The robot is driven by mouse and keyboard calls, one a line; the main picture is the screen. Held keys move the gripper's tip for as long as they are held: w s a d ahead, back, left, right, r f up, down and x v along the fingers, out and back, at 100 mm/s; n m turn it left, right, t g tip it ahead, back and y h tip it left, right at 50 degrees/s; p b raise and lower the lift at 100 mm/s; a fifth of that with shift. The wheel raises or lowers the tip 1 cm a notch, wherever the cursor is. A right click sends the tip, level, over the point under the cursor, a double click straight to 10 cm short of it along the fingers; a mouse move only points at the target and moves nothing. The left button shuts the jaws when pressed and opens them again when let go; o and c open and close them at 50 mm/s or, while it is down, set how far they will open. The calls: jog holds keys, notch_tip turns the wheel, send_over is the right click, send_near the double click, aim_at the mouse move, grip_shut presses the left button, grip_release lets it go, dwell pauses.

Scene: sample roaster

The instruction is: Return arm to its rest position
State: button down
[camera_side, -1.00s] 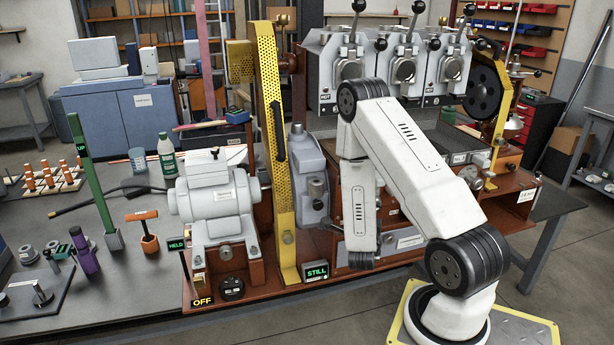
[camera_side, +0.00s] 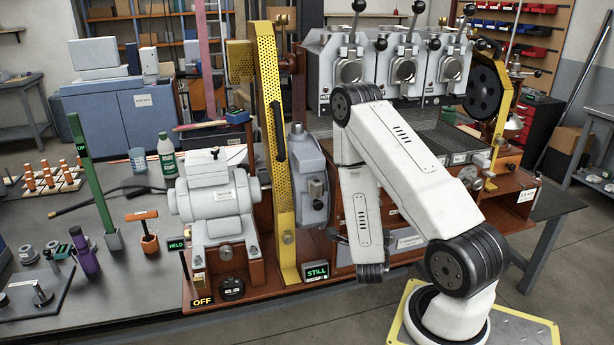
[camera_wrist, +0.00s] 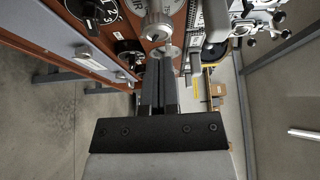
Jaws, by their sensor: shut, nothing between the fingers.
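My gripper (camera_wrist: 159,66) shows in the wrist view as two dark fingers side by side, shut with nothing between them. Its tips point toward a brown front panel with a silver knob (camera_wrist: 157,28) and dark dials; I cannot tell how wide the gap is. In the side view my white arm is folded in front of the roaster (camera_side: 390,72), its last visible link hanging down. My gripper cannot be clearly made out there.
The grey motor (camera_side: 212,195) and yellow perforated guard (camera_side: 270,120) stand left of my arm. A "STILL" display (camera_side: 315,272) sits on the brown base near my hanging link. A dial (camera_wrist: 130,55) is close to the fingers. Open floor lies at the right.

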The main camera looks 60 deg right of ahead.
jog(key=w+a+n+t+y, duration=0.3)
jog(key=w+a+n+y, duration=0.85)
jog(key=w+n, duration=0.2)
jog(key=s+a+r+n+g+y, duration=0.2)
jog(key=s+a+r+n, duration=0.1)
jog(key=a+n, duration=0.5)
jog(key=s+a+r+n+g+y, duration=0.3)
jog(key=a+n, duration=0.4)
jog(key=n, duration=0.4)
jog(key=shift+s+a+g+y, duration=0.2)
jog(key=shift+a+g+y, duration=0.1)
jog(key=shift+a+y, duration=0.1)
